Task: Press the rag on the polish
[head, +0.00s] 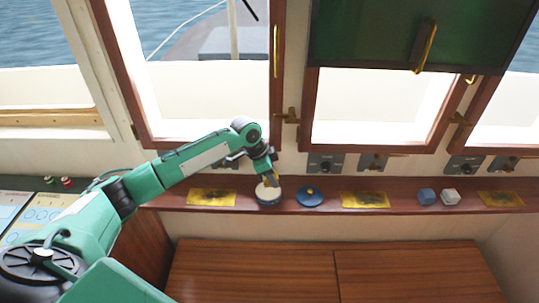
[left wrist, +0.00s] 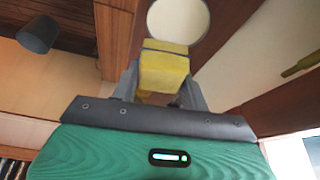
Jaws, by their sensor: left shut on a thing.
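The polish is an open round tin (head: 268,198) with a pale top and a dark blue side, standing on the wooden ledge below the windows. Its pale round top also shows in the left wrist view (left wrist: 178,18). My left gripper (head: 269,180) is shut on a yellow folded rag (left wrist: 165,68), directly over the tin. The rag's end overlaps the near edge of the pale top in the left wrist view. I cannot tell whether it touches the polish. A blue lid (head: 310,196) lies just right of the tin. My right gripper is not in view.
Tarnished yellow plates lie along the ledge (head: 403,183): a left one (head: 211,197), a middle one (head: 365,200) and a right one (head: 501,199). A wooden cabinet (head: 300,265) stands below.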

